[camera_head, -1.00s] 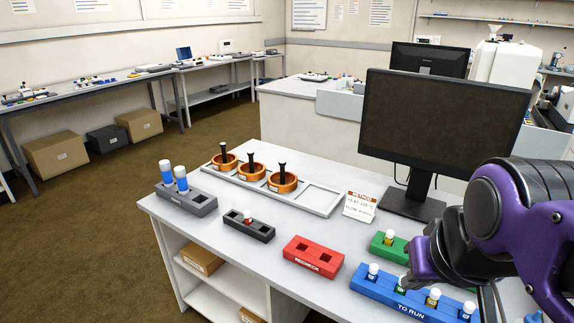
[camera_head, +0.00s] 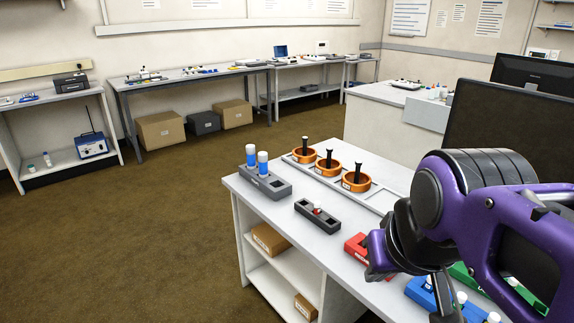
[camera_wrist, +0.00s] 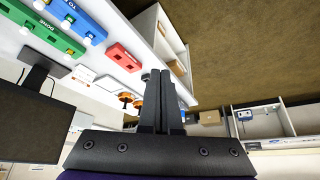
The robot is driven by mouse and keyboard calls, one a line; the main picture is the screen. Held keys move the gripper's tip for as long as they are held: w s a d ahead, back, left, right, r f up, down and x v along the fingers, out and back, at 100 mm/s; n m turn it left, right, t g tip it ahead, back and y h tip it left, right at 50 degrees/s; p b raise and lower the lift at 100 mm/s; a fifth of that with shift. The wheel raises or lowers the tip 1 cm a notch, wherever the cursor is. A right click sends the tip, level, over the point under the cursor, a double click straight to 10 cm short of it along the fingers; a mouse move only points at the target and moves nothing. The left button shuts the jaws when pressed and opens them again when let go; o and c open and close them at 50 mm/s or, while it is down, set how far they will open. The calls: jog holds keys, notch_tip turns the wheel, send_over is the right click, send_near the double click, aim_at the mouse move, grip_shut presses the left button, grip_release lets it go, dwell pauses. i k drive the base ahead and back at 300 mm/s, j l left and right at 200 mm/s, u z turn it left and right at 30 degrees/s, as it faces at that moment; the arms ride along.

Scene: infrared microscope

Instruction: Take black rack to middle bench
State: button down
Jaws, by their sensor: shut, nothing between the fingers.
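The black rack (camera_head: 317,214) is a small dark block with a red-and-white capped vial in it. It stands on the near white bench (camera_head: 330,252), between a grey rack and a red rack. In the wrist view my fingers seem to hide most of it. My gripper (camera_wrist: 162,78) is shut and empty. In the head view my arm reaches in from the right, its dark end to the right of the black rack and apart from it. Several benches show along the back wall, including a long grey one (camera_head: 215,72); I cannot tell which is the middle bench.
The grey rack (camera_head: 272,187) holds two blue-and-white tubes. Orange rings (camera_head: 357,182) sit in a tray behind. The red rack (camera_wrist: 123,57) and blue rack (camera_wrist: 75,19) are close by. A monitor (camera_head: 510,130) stands at right. Brown floor at left is clear.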

aim_at(324, 220)
jog(key=i+j+z, duration=0.15)
jog(key=z, duration=0.3)
jog(key=i+j+z, duration=0.1)
jog(key=j+z, duration=0.2)
jog(key=z, duration=0.15)
jog(key=i+j+z, duration=0.1)
jog(key=j, duration=0.3)
jog(key=i+j+z, duration=0.15)
jog(key=j, duration=0.25)
